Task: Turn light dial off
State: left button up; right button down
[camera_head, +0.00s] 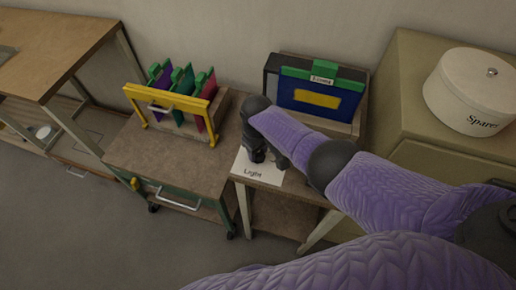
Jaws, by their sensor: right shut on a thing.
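The light dial stands on a white card marked "Light" (252,172) on the small table in the middle. My right arm, in a purple sleeve, reaches in from the right, and its dark right gripper (258,153) is over the card. The right gripper is shut at the dial, which is mostly hidden behind the gripper and wrist. The dial's setting cannot be read. My left gripper is not in view.
Left is a cart with a yellow-framed rack (170,104) of coloured panels. A white "Spares" canister (470,91) sits on the cabinet at right. Open floor lies in front.

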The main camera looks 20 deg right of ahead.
jog(key=shift+n, duration=0.5)
jog(key=shift+c, duration=1.3)
grip_release()
notch_tip(320, 180, up, 9)
jog(key=p, duration=0.5)
jog(key=shift+a+p, duration=0.1)
jog(key=shift+p, duration=0.25)
jog(key=shift+s+r, duration=0.1)
jog(key=shift+r, duration=0.35)
jog(key=shift+f, duration=0.1)
